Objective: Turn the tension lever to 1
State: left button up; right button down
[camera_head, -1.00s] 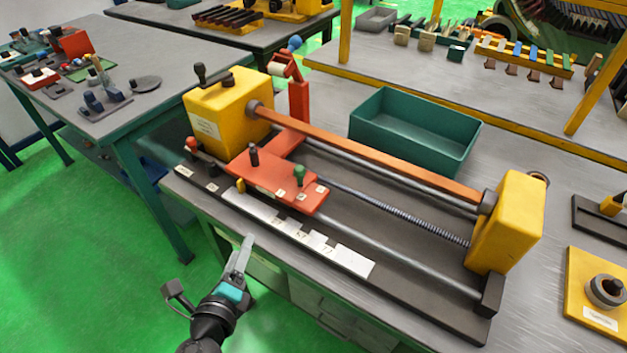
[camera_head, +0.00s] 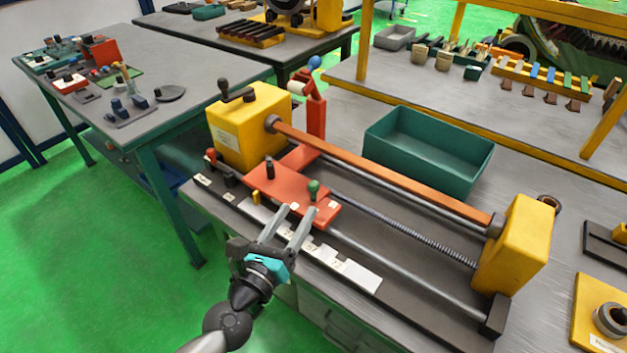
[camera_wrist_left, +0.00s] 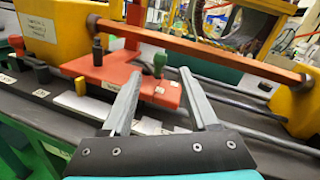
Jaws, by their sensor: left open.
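A lever with a green knob (camera_head: 313,188) stands at the front right of the red carriage (camera_head: 285,180) on the winding machine. Small white labels lie near its foot; their numbers are too small to read surely. A black-knobbed lever (camera_head: 270,167) stands further left on the same carriage. My left gripper (camera_head: 303,211) is open and empty, its fingertips just in front of the carriage's front edge. In the left wrist view, the green knob (camera_wrist_left: 159,62) shows between and beyond the two fingers (camera_wrist_left: 160,77). My right gripper is out of view.
Yellow end blocks (camera_head: 518,245) carry an orange bar (camera_head: 380,170) and rods across the machine. A red post with a blue ball (camera_head: 315,63) rises behind the carriage. A green bin (camera_head: 430,150) stands behind the bar. White label strips (camera_head: 345,268) lie along the front edge.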

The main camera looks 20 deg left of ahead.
aim_at(311, 190)
pick_arm(q)
jog(key=w, duration=0.6)
jog(key=w+d, duration=0.1)
jog(key=w, duration=0.2)
jog(key=shift+p, duration=0.4)
grip_shut()
